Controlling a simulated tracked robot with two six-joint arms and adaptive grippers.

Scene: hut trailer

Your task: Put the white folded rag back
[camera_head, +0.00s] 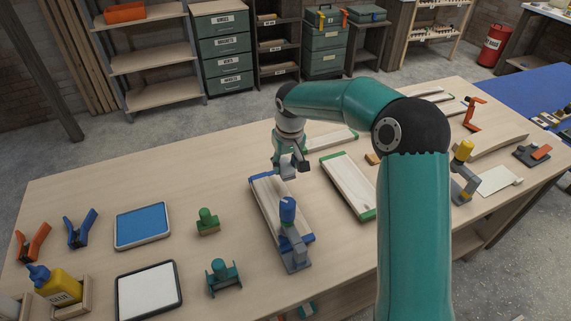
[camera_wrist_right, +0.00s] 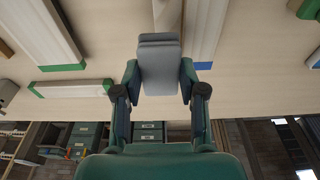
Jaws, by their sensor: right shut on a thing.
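My right gripper (camera_head: 287,165) is shut on the white folded rag (camera_head: 293,167), which looks pale grey in the shade. In the right wrist view the rag (camera_wrist_right: 160,64) shows as a thick folded block between the two fingers (camera_wrist_right: 160,85). It is in the air near the far end of the blue-ended board (camera_head: 268,197); its exact height cannot be told. My left gripper is not in view.
A blue-handled clamp (camera_head: 290,238) stands at the near end of the blue-ended board. Green-ended boards (camera_head: 348,183) lie to the right. A green stamp-like tool (camera_head: 207,221), pliers (camera_head: 81,229) and a yellow glue bottle (camera_head: 55,285) are left. The table's far left is clear.

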